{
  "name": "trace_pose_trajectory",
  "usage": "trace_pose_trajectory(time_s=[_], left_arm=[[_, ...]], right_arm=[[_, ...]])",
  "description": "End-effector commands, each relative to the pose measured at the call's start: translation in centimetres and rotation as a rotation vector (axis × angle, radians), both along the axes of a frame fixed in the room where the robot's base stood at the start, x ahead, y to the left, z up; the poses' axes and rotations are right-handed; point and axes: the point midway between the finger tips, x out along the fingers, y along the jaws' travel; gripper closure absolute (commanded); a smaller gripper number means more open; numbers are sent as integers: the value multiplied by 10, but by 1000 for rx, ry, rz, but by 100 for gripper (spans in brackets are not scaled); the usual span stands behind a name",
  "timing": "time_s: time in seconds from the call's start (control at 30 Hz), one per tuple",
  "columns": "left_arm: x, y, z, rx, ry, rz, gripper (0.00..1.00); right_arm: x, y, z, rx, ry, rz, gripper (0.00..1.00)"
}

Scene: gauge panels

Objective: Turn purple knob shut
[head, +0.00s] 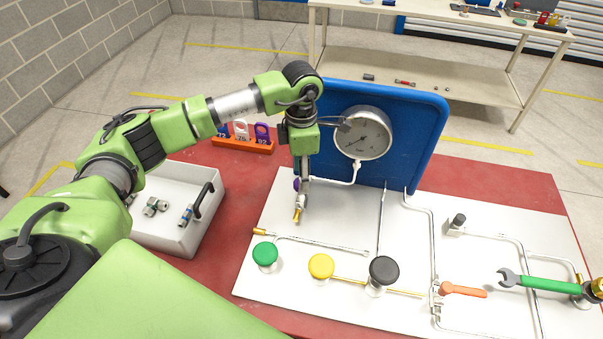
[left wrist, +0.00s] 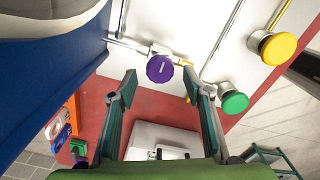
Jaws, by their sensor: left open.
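The purple knob (left wrist: 160,68) sits on a small valve on the pipe and has a light mark on its face. In the left wrist view it appears between the two fingertips of my open left gripper (left wrist: 161,80), with a gap on each side. I cannot tell how far beyond the tips it lies. In the head view only a sliver of the purple knob (head: 296,185) shows, mostly hidden behind my left gripper (head: 303,184), which points down at the panel below the gauge. My right gripper is in neither view.
A blue upright board (head: 420,135) with a round gauge (head: 363,133) stands close behind my left gripper. Green (head: 265,254), yellow (head: 321,266) and black (head: 384,270) knobs stand nearer. An orange lever (head: 463,290) and a green-handled wrench (head: 548,284) are at right. A grey tray (head: 205,225) is at left.

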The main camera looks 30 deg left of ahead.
Motion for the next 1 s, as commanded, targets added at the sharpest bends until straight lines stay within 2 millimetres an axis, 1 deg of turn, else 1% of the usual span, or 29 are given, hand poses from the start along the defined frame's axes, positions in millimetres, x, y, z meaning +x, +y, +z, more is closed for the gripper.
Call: trace_pose_trajectory(time_s=[0.03, 0.2, 0.5, 0.53, 0.57, 0.6, 0.67, 0.87, 1.0], left_arm=[[0, 0, -5, 0, 2, 1, 55], [0, 0, -19, -1, -1, 0, 55], [0, 0, -22, 0, -1, 0, 55], [0, 0, -22, 0, -1, 0, 60], [0, 0, -22, 0, -1, 0, 68], [0, 0, -22, 0, -1, 0, 78], [1, 0, -22, 0, -1, 0, 93], [1, 0, -22, 0, -1, -3, 93], [1, 0, -23, -1, -2, -24, 93]], right_arm=[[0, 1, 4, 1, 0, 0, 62], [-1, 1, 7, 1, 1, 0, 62], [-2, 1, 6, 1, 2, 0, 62], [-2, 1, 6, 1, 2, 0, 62], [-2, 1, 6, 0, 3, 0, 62], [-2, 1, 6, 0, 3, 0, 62], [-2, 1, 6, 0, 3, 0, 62], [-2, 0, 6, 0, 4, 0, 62], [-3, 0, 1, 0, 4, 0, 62]])
